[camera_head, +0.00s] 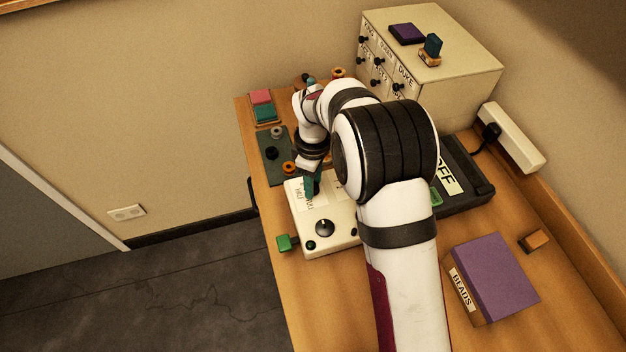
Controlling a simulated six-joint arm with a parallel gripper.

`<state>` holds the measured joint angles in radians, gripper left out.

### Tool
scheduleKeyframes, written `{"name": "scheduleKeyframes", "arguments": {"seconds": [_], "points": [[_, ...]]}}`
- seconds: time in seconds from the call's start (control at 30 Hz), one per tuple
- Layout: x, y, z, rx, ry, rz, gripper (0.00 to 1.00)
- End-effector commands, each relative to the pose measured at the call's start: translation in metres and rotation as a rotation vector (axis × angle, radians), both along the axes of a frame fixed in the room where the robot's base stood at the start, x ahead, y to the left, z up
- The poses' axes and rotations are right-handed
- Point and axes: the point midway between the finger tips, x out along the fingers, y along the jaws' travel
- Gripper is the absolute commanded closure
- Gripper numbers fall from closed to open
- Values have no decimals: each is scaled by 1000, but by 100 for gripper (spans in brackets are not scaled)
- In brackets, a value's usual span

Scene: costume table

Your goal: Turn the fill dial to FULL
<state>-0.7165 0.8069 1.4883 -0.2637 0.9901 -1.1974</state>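The fill dial (325,228) is a round black knob with a pale mark on top of a cream box (345,243). White labels (311,197) with small print lie on the box behind the dial, partly covered by my gripper and too small to read surely. My gripper (312,186) points down over the back part of the box, behind the dial and apart from it. Its teal tip shows, but the finger gap does not. My arm hides the right part of the box.
A green knob (285,243) sticks out at the box's left. A dark panel with spools (271,170) lies behind it. A labelled drawer cabinet (450,75), a dark device (466,180) and a purple BEADS box (495,277) stand to the right.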

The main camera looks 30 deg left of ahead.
Motion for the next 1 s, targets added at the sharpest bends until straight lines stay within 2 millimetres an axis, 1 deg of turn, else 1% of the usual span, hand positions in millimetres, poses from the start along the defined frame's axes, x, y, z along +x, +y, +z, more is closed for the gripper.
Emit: {"name": "scheduleKeyframes", "arguments": {"seconds": [0.03,0.1,0.37,0.47,0.57,0.67,0.7,0.8,0.9,1.0], "points": [[0,0,0,0,0,0,46],[0,0,0,0,0,0,35],[0,0,0,1,-1,0,35],[1,1,6,2,-3,1,35],[1,1,24,3,-5,0,35],[1,1,53,4,-6,0,35],[1,1,67,5,-7,0,35],[1,1,100,4,-6,0,35],[1,1,127,4,-5,0,35],[1,1,145,2,-3,0,35]]}}
